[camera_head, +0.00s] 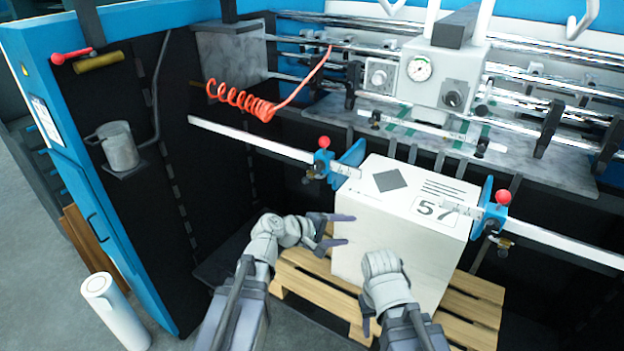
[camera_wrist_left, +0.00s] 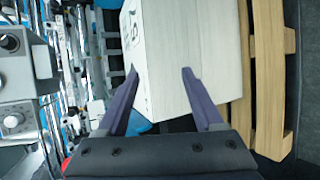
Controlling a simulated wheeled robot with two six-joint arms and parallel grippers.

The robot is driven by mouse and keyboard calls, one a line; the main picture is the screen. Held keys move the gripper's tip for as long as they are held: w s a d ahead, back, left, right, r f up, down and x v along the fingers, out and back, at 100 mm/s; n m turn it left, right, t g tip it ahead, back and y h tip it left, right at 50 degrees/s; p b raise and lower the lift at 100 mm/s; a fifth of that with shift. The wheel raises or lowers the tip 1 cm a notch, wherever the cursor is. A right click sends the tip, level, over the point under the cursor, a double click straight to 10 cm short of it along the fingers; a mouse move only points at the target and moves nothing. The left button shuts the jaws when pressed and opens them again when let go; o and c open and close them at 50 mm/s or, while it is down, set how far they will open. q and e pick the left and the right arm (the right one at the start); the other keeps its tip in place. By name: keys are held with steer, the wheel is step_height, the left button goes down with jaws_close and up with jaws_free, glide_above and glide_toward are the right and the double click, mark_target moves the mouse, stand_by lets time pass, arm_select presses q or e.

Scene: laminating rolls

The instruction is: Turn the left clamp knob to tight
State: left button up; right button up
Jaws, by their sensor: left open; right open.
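The left clamp (camera_head: 322,166) is a blue block on the white rail with a red ball knob (camera_head: 324,142) on top. A blue side plate (camera_head: 350,155) beside it stands close to the left side of a white box (camera_head: 400,215) marked 57. My left gripper (camera_head: 343,229) is open and empty, in front of the box's left side, below and apart from the knob. Its two fingers also show in the left wrist view (camera_wrist_left: 160,76), with the box beyond them. My right gripper (camera_head: 366,315) is low before the box; its fingers are mostly hidden.
The right clamp with its red knob (camera_head: 503,197) stands at the box's right. The box rests on a wooden pallet (camera_head: 320,292). The white rail (camera_head: 245,137) runs left of the clamp. A red coiled hose (camera_head: 240,100) hangs above it.

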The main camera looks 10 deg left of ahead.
arm_select(q)
steer(key=w+a+r+n+t+b, duration=0.1)
steer(key=w+a+r+n+t, duration=0.4)
steer(key=a, duration=0.3)
steer(key=n+t+y, duration=0.2)
steer(key=n+t, duration=0.1)
steer(key=n, duration=0.4)
glide_toward(315, 169)
steer(key=shift+m, duration=0.3)
steer(key=shift+x, duration=4.35)
steer(key=shift+a, duration=0.1)
jaws_close()
